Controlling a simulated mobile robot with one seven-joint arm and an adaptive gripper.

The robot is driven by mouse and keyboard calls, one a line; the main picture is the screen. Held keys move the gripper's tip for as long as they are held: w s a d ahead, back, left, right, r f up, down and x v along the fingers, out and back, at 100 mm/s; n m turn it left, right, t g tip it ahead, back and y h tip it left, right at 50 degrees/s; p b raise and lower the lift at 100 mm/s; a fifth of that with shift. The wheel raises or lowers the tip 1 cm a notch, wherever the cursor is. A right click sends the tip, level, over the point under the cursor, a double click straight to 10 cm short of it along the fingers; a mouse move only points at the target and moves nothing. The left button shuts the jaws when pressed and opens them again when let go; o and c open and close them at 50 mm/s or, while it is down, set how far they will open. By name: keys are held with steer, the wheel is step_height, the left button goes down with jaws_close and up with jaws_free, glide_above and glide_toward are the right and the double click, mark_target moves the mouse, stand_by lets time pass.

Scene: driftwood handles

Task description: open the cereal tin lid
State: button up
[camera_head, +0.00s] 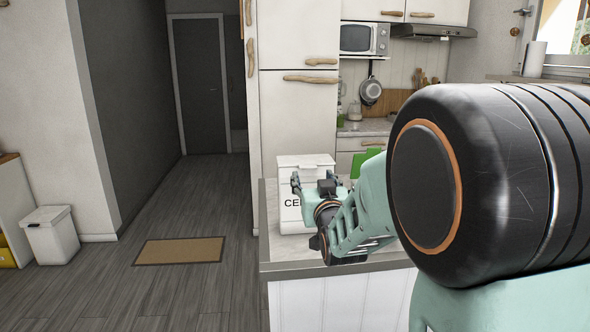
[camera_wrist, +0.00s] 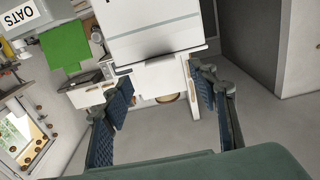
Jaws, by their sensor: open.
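The cereal tin (camera_head: 290,215) is a white box with dark lettering, partly hidden behind my gripper, standing on the grey counter (camera_head: 285,258). Its white lid (camera_head: 305,160) sits on top and looks closed. In the wrist view the tin (camera_wrist: 155,25) fills the upper middle, turned over in the picture. My gripper (camera_head: 313,184) is in front of the tin near its upper part. In the wrist view its two dark fingers (camera_wrist: 163,92) are spread apart with nothing between them. I cannot tell whether a finger touches the tin.
A green item (camera_head: 368,160) stands right of the tin, partly hidden by my arm. An OATS container (camera_wrist: 17,15) shows in the wrist view's corner. A tall white cabinet (camera_head: 298,110) with driftwood handles rises behind the counter. Open floor lies to the left, with a brown mat (camera_head: 180,250).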

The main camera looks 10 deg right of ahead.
mark_target(309, 167)
steer(key=shift+w+p, duration=0.35)
steer(key=shift+w, duration=2.75)
steer(key=shift+c, duration=0.5)
jaws_close()
